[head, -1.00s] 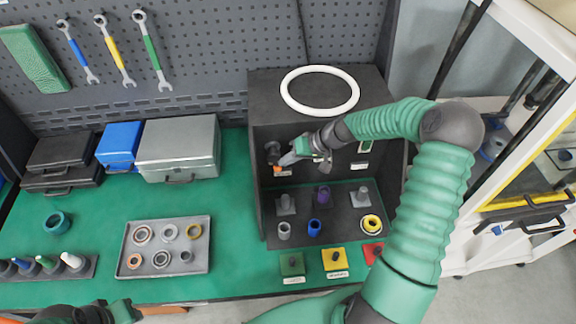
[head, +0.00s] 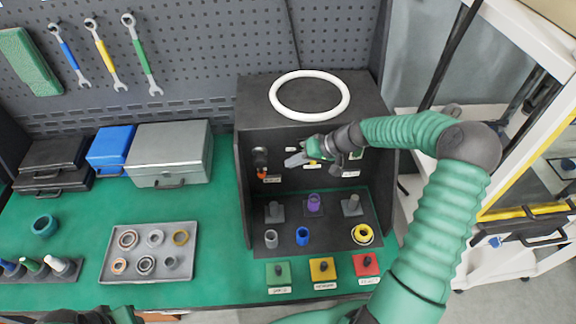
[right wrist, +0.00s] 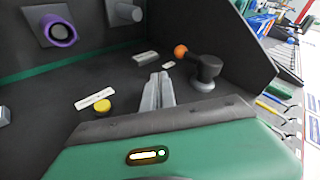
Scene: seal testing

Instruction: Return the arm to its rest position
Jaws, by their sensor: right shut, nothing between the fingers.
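My right arm reaches from the lower right of the head view into the open front of a dark test box (head: 243,190). My right gripper (head: 290,161) is shut and empty, in front of the box's back panel. It also shows shut in the right wrist view (right wrist: 166,78). A lever with an orange knob (head: 262,175) is just left of the fingertips and apart from them. In the right wrist view the orange knob (right wrist: 180,51) stands beyond the fingers. My left gripper (head: 100,317) is cut off at the bottom left edge, so its jaws cannot be judged.
A white ring (head: 309,95) lies on the box. Posts, including a purple one (head: 314,203), stand on the box floor below the right gripper. Green, yellow and red buttons (head: 367,264) line the front. A grey tray (head: 112,272) holds several rings. A white shelf frame (head: 535,135) stands right.

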